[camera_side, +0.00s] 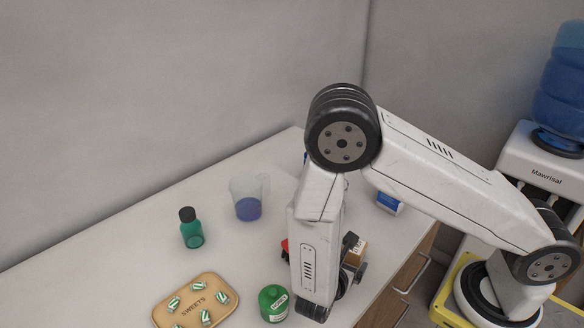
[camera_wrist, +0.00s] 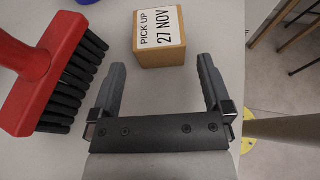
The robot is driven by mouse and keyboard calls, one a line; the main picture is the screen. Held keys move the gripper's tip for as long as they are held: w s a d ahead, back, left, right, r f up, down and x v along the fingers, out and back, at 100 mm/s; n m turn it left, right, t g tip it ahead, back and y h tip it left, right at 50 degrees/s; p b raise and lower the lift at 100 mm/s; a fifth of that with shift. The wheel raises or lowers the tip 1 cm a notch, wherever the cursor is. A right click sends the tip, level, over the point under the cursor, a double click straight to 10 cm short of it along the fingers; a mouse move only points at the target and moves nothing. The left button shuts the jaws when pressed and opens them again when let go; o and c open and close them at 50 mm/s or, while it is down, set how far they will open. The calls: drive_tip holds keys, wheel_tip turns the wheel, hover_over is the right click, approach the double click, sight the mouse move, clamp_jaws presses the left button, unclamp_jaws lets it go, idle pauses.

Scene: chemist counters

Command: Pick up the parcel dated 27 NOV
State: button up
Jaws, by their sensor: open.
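The parcel (camera_wrist: 160,52) is a small brown box with a white label reading "PICK UP 27 NOV". In the wrist view it lies on the counter just ahead of my open fingers, towards the gap between them. My gripper (camera_wrist: 162,78) is open and empty, its two dark fingers apart. In the side view part of a brown box, likely the parcel (camera_side: 358,253), shows beside my gripper (camera_side: 345,275), mostly hidden behind my arm.
A red brush (camera_wrist: 45,70) with black bristles lies close left of my gripper. On the counter (camera_side: 120,260) stand a green bottle (camera_side: 191,230), a beaker with blue liquid (camera_side: 248,200), a green jar (camera_side: 273,304) and a sweets tray (camera_side: 165,312). The counter's edge is close on the right.

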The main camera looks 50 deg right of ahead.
sight(350, 257)
drive_tip(key=shift+x, duration=2.25)
drive_tip(key=c, duration=1.2)
